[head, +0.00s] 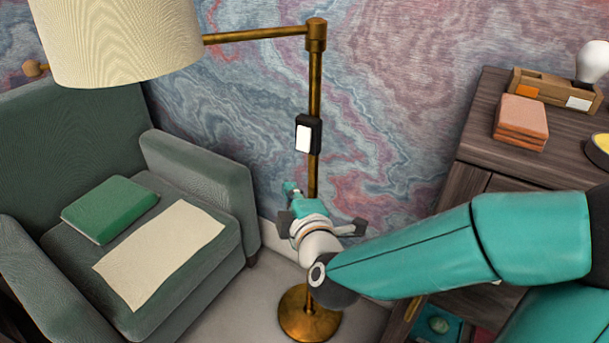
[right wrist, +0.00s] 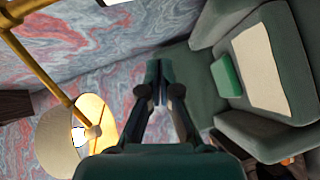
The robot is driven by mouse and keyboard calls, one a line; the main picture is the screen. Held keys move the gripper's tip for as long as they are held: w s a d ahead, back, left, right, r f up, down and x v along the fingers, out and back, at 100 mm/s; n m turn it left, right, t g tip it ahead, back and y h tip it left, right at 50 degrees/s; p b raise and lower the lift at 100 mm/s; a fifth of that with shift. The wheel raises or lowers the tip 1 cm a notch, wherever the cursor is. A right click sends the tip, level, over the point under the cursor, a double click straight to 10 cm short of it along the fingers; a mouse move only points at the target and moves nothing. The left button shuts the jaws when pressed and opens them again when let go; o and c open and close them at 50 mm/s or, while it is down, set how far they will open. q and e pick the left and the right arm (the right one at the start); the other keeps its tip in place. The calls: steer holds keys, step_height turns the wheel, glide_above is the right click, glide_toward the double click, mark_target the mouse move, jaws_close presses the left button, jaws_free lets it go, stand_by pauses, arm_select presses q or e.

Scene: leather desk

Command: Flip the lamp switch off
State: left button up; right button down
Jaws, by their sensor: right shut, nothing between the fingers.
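The brass floor lamp (head: 315,88) stands against the wall, with a cream shade (head: 115,40) at the upper left. Its switch (head: 304,138) is a black box with a white rocker on the pole. In the right wrist view the shade (right wrist: 58,142) shows at the lower left, bright yellow inside with a white bulb. My right gripper (head: 291,188) is below the switch, near the pole and apart from the switch. It is shut and empty; its closed fingertips also show in the right wrist view (right wrist: 157,82). My left gripper is out of view.
A dark wooden cabinet (head: 478,135) stands on the right, with orange coasters (head: 521,122) and a wooden box (head: 552,87). The lamp's round base (head: 300,320) is on the floor.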

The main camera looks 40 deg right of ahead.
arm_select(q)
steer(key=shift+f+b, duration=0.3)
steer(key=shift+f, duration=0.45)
arm_select(e)
steer(key=shift+s+d+r+n+h, duration=0.3)
steer(key=shift+s+d+r+h, duration=0.2)
steer(key=shift+s+d+r, duration=0.4)
steer(key=shift+w+a+r, duration=0.1)
steer(key=shift+w, duration=0.05)
